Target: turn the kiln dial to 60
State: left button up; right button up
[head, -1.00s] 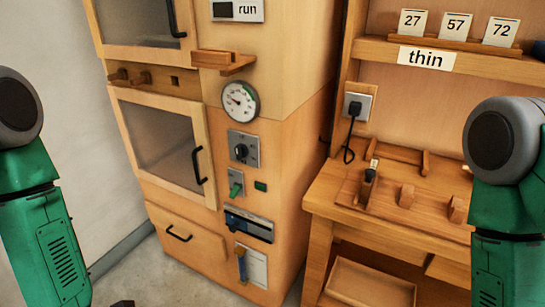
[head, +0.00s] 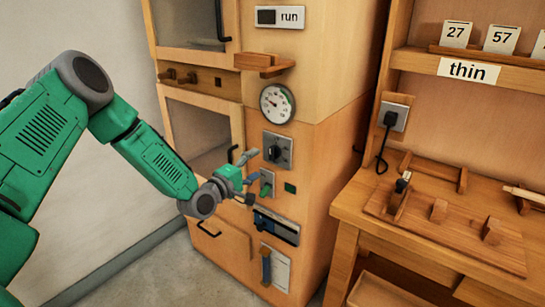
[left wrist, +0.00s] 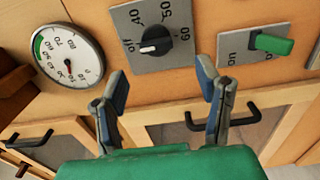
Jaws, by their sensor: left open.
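The kiln dial (head: 277,151) is a dark knob on a square grey plate on the kiln's front. In the left wrist view the dial (left wrist: 155,40) lies just beyond my fingertips, with 40 and 50 readable on its plate. Its white mark appears to point toward "off". My left gripper (head: 250,168) is just left of and below the dial in the head view. In the left wrist view the gripper (left wrist: 162,80) is open and empty, its two fingers apart and not around the knob. My right gripper is not in view.
A round gauge (head: 277,104) sits above the dial. A green switch (left wrist: 272,44) is beside the dial's plate in the left wrist view. A blue slider panel (head: 276,226) is lower down. A wooden shelf (head: 264,66) juts out above. A workbench (head: 400,235) stands at the right.

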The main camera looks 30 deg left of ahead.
aim_at(270, 155)
pick_arm(q)
jog(key=w, duration=0.2)
jog(key=w+d, duration=0.1)
jog(key=w, duration=0.3)
jog(key=shift+w+d+r, duration=0.1)
jog(key=shift+d+r, duration=0.05)
jog(key=shift+d, duration=0.1)
jog(key=shift+w+a, duration=0.1)
jog(key=shift+w, duration=0.5)
jog(key=shift+a, duration=0.3)
jog(key=shift+d, duration=0.1)
jog(key=c, duration=0.9)
jog(key=shift+d, duration=0.15)
jog(key=shift+c, duration=1.3)
